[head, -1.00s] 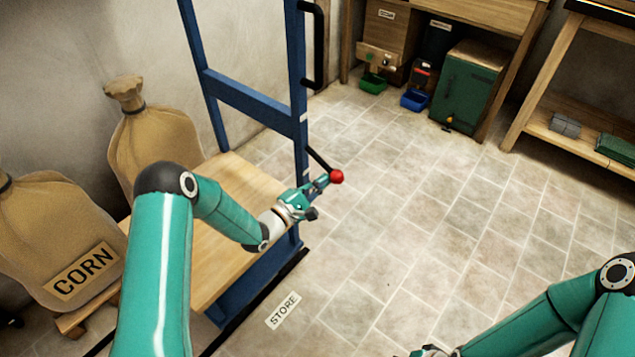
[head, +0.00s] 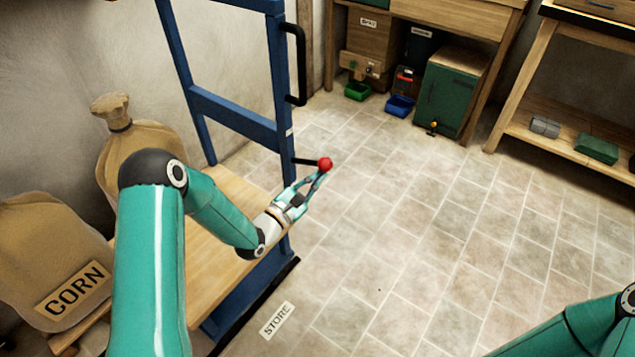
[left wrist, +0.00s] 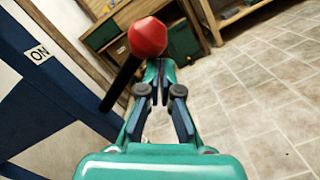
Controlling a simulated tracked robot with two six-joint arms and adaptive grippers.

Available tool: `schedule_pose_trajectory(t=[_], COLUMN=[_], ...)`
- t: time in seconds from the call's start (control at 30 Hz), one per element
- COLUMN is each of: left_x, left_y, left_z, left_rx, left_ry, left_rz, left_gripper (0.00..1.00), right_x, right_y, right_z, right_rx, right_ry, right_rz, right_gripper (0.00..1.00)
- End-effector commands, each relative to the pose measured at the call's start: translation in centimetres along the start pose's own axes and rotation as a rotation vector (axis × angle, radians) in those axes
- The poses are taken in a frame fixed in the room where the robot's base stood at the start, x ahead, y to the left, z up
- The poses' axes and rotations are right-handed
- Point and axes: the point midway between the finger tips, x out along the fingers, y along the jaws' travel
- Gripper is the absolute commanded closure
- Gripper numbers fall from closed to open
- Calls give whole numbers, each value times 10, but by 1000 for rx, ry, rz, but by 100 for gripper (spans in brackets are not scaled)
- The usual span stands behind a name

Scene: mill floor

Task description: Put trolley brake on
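The trolley (head: 240,115) has a blue frame and a wooden deck. Its brake lever is a dark rod with a red ball knob (head: 325,163), sticking out from the near upright, close to level in the head view. In the left wrist view the knob (left wrist: 148,38) is just beyond my fingertips, and a white "ON" label (left wrist: 39,54) is on the blue upright to the left. My left gripper (head: 319,180) is shut, its fingertips together just under the knob; nothing shows between them. Whether they touch the knob is hard to tell. My right gripper is out of view.
A "STORE" label (head: 276,320) lies on the floor. A green cabinet (head: 452,90) and small bins stand at the back, a wooden shelf (head: 570,140) at the right. The tiled floor between is clear.

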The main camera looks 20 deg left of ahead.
Motion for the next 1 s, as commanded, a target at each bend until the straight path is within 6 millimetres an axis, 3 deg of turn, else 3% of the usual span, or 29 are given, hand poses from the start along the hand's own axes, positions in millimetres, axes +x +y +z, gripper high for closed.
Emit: schedule_pose_trajectory(t=[0.23,1.0], left_x=[1,1], left_y=[8,14], left_z=[10,9], left_rx=[3,6], left_ry=[-7,-7], left_rz=[0,10], left_gripper=[100,100], right_x=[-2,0], right_y=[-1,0], right_z=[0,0], right_rx=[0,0], right_ry=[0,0], right_rz=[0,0], right_gripper=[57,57])
